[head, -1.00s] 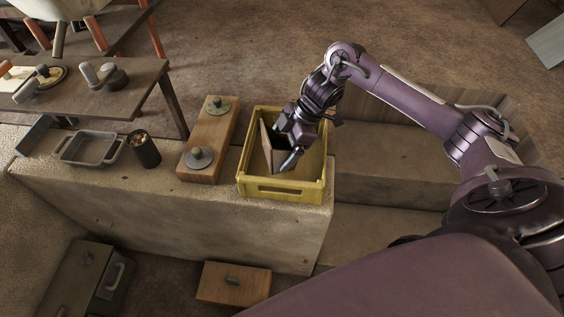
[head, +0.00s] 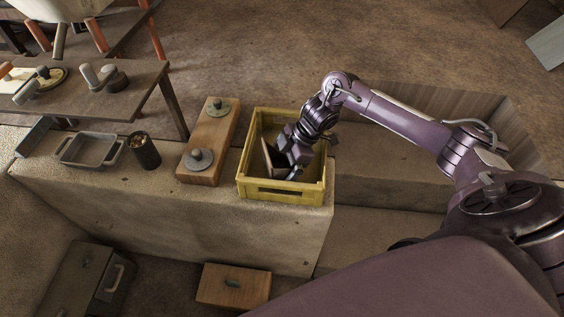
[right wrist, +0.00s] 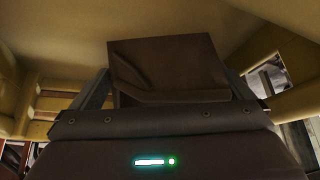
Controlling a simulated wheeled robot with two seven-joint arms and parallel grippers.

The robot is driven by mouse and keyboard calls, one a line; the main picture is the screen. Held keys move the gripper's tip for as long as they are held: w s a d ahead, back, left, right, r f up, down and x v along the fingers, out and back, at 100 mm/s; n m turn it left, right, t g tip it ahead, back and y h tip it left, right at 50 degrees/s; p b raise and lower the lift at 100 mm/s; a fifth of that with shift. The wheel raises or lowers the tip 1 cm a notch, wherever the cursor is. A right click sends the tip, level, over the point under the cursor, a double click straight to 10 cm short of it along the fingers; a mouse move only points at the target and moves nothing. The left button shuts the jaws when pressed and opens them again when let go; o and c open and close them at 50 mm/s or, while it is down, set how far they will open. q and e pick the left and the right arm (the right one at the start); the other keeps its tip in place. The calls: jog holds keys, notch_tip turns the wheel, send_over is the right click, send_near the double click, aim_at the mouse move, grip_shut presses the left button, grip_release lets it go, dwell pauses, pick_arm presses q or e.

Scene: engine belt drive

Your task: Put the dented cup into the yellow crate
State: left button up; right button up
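The yellow crate (head: 281,194) stands at the right end of the stone ledge. My right gripper (head: 287,170) reaches down inside it. It holds a brown, angular, box-like piece, which I take to be the dented cup (head: 268,160). The cup is tilted and sits below the rim, inside the crate. In the right wrist view, the cup (right wrist: 168,65) lies between the two fingers of my right gripper (right wrist: 166,88), with a crease across its face. Whether the cup touches the crate floor is hidden. My left gripper is out of view.
Left of the crate is a wooden block with two metal knobs (head: 210,140). Further left are a dark canister (head: 144,150) and a grey tray (head: 90,149). A wooden table (head: 95,90) stands behind them. A wooden box (head: 233,287) lies below the ledge.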

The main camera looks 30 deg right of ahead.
jog(key=shift+r, duration=0.2)
jog(key=v, duration=1.2)
jog(key=shift+b, duration=0.35)
